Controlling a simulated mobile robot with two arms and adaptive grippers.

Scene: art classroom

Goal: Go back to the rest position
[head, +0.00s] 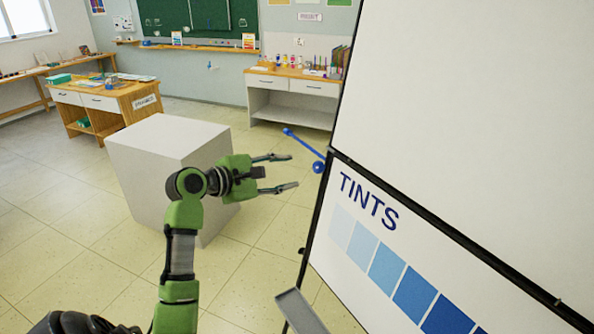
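My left gripper (283,173) is green with dark fingers. It is raised in the middle of the head view, and its two fingers are spread apart with nothing between them. It points right, toward the edge of a large white board (450,110). A gap shows between the fingertips and the board's dark frame in the picture. My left arm comes up from the bottom left, bent at the wrist. My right gripper is not in the view.
The board carries a "TINTS" chart (366,262) of blue squares and fills the right side. A blue rod with a ball (318,167) shows at its frame. A pale block (160,140) stands behind my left arm. Tiled floor (60,240) is clear at left.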

